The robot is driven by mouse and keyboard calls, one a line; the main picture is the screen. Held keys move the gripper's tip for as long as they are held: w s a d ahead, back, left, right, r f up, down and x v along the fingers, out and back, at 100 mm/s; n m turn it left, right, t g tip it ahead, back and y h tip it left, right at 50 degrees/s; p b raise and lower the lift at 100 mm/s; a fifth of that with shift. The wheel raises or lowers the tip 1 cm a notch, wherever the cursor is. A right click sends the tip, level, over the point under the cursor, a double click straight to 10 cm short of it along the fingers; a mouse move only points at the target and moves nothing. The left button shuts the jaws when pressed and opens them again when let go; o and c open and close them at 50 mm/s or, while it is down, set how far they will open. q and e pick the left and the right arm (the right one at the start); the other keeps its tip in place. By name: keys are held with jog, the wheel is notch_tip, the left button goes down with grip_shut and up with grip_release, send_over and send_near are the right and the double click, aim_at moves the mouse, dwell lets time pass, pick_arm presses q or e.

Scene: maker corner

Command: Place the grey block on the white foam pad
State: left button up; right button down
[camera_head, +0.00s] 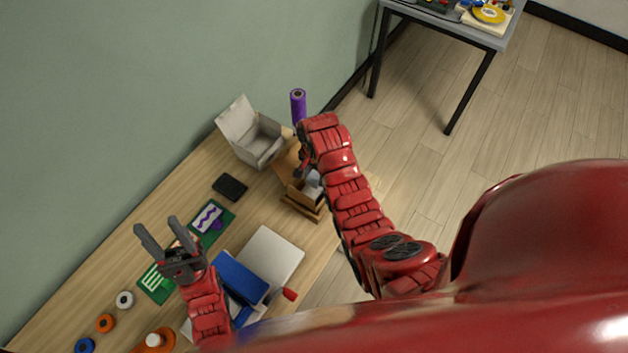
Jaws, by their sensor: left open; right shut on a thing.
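My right gripper (305,168) is over the brown open box at the far end of the bench, largely hidden by its own arm. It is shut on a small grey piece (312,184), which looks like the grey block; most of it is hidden. A flat, whitish square slab (275,249), which looks like the white foam pad, lies near the bench's front edge, with a blue box over its lower left part. My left gripper (155,232) is open and empty above the bench, left of the slab.
The brown box (302,207) and an open grey-white box (255,142) stand at the far end, near a purple cylinder (298,105). A black box (230,187), green cards (212,225), the blue box (240,277), a red-handled tool (289,294) and several rolls (125,299) crowd the bench.

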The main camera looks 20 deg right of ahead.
aim_at(314, 178)
jog(key=shift+w+f+p, duration=0.1)
jog(key=shift+f+p, duration=0.05)
jog(key=shift+p, duration=0.25)
notch_tip(314, 178, down, 2)
jog(key=shift+f+p, duration=0.1)
jog(key=shift+p, duration=0.55)
jog(key=shift+f, duration=0.6)
jog(key=shift+f, duration=0.1)
jog(key=shift+c, duration=1.1)
grip_release()
